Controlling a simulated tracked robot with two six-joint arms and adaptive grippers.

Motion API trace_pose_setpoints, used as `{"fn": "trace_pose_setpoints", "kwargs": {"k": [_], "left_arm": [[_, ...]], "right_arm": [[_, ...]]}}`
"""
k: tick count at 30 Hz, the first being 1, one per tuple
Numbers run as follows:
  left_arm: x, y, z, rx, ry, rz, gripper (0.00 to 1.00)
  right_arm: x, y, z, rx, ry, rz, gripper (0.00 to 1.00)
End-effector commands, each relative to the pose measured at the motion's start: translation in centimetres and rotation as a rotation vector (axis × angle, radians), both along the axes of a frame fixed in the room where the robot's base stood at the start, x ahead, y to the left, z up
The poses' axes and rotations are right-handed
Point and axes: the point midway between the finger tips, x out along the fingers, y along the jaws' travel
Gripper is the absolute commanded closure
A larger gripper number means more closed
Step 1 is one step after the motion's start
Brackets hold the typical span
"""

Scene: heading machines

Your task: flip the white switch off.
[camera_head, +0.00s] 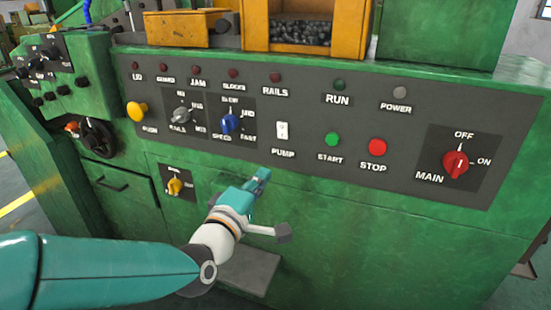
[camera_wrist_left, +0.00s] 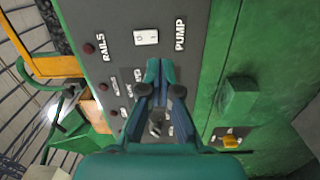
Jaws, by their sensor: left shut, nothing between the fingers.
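The white switch (camera_head: 282,130) is a small white rocker labelled PUMP on the dark control panel. It also shows near the top of the left wrist view (camera_wrist_left: 146,37), beside its PUMP label. My left gripper (camera_head: 262,175) is shut and empty, below and a little left of the switch in the head view. In the left wrist view its closed fingertips (camera_wrist_left: 160,66) point toward the switch, with a gap in the picture between them. I cannot tell which way the rocker is set. My right gripper is not in view.
The panel (camera_head: 310,170) also has a blue SPEED knob (camera_head: 229,122), a green START button (camera_head: 332,140), a red STOP button (camera_head: 377,147) and a red MAIN knob (camera_head: 456,164). A yellow knob (camera_head: 175,186) is lower left. A grey step (camera_head: 248,270) juts out below my arm.

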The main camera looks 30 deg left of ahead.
Motion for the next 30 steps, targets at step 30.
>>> {"fn": "trace_pose_setpoints", "kwargs": {"k": [30], "left_arm": [[4.6,2.5,3.0,-0.058,-0.105,0.030,1.00]], "right_arm": [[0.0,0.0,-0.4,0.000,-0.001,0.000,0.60]]}}
